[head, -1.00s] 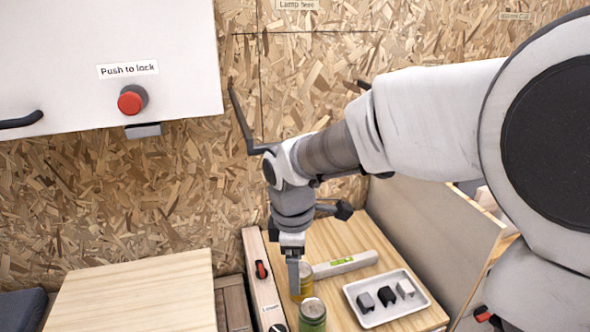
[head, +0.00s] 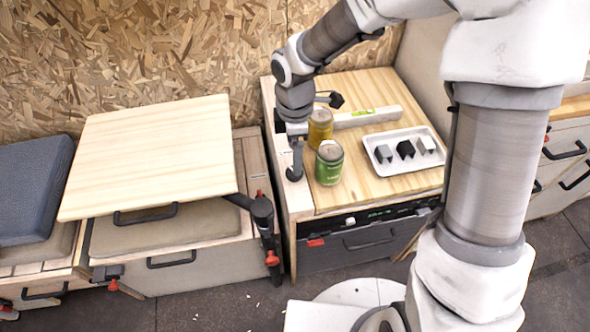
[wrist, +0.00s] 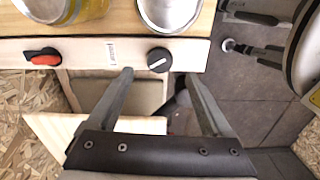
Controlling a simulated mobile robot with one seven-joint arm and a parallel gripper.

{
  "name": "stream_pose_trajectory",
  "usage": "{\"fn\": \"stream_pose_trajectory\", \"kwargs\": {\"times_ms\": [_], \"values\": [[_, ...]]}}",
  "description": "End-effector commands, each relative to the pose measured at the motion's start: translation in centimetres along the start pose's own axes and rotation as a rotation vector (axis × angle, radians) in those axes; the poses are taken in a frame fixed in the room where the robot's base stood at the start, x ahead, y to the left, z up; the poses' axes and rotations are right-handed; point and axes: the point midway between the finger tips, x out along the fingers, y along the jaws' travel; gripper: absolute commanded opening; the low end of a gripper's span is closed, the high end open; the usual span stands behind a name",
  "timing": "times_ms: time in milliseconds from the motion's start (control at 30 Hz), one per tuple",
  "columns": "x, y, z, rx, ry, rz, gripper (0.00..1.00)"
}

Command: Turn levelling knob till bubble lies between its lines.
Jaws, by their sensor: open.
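The levelling knob (wrist: 159,60) is black and round with a white pointer line, on a pale strip at the worktop's edge. My gripper (wrist: 159,77) is open, its two fingertips apart on either side of the knob in the wrist view; I cannot tell whether they touch it. In the head view my gripper (head: 297,158) points down over the strip, left of the green jar. The spirit level (head: 350,118) is a pale bar with a green vial (head: 362,112) lying on the worktop behind the jars. The bubble and its lines are too small to make out.
A yellow jar (head: 319,130) and a green jar (head: 329,163) stand close to my gripper. A white tray (head: 434,158) with three small blocks lies to the right. A red switch (wrist: 42,57) sits on the same strip. A wooden tabletop (head: 150,150) stands at left.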

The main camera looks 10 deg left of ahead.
Motion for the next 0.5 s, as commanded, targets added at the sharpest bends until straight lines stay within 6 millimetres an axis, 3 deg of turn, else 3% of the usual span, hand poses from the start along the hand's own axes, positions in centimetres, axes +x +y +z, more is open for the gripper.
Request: {"fn": "stream_pose_trajectory", "kwargs": {"times_ms": [33, 200, 500], "values": [[1.5, -0.1, 0.0, -0.001, -0.001, -0.004, 0.84], [4.2, -0.1, 0.0, -0.001, -0.001, -0.002, 0.84], [5.7, 0.0, 0.0, 0.001, 0.000, 0.000, 0.84]]}}
